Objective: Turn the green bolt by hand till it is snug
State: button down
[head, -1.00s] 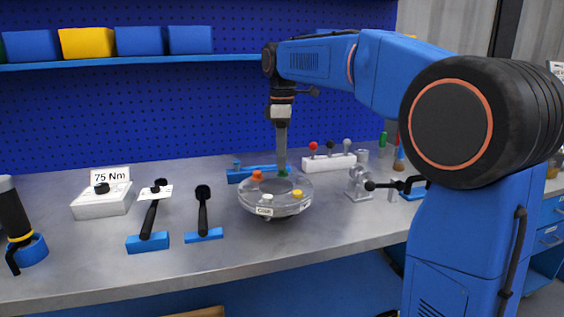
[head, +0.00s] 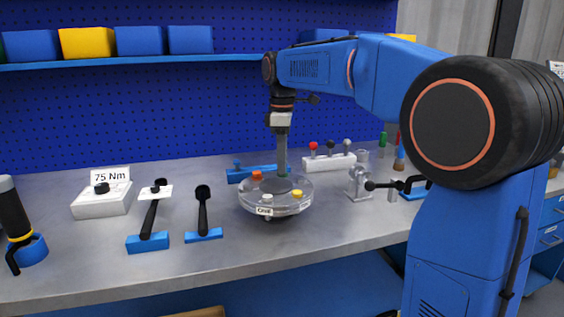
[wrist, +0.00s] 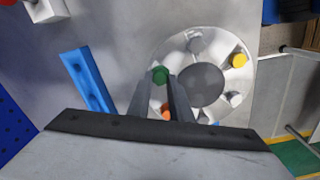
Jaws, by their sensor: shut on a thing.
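The green bolt (wrist: 160,74) sits at the rim of the round flanged shell (head: 248,201), on its far side in the head view. My gripper (wrist: 161,82) points down over the flange and is shut on the green bolt. In the head view my gripper (head: 282,172) covers most of the bolt, so its seating depth cannot be told. An orange bolt (head: 257,176), a yellow bolt (head: 297,194) and a white bolt (head: 267,198) also stand on the flange. In the wrist view the yellow bolt (wrist: 239,60) is at the right and the orange bolt is partly hidden by a finger.
A box labelled 75 Nm (head: 102,200) and two black-handled tools (head: 203,211) in blue holders stand left of the shell. A blue block (head: 245,174) lies close behind it. A white rack with coloured knobs (head: 329,162) and a metal stand (head: 359,183) are at the right.

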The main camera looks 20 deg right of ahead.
jog(key=shift+m, duration=0.3)
jog(key=m, duration=0.9)
jog(key=shift+w+d+r, duration=0.1)
jog(key=m, duration=1)
dwell(0.5)
jog(key=c, duration=1.6)
grip_release()
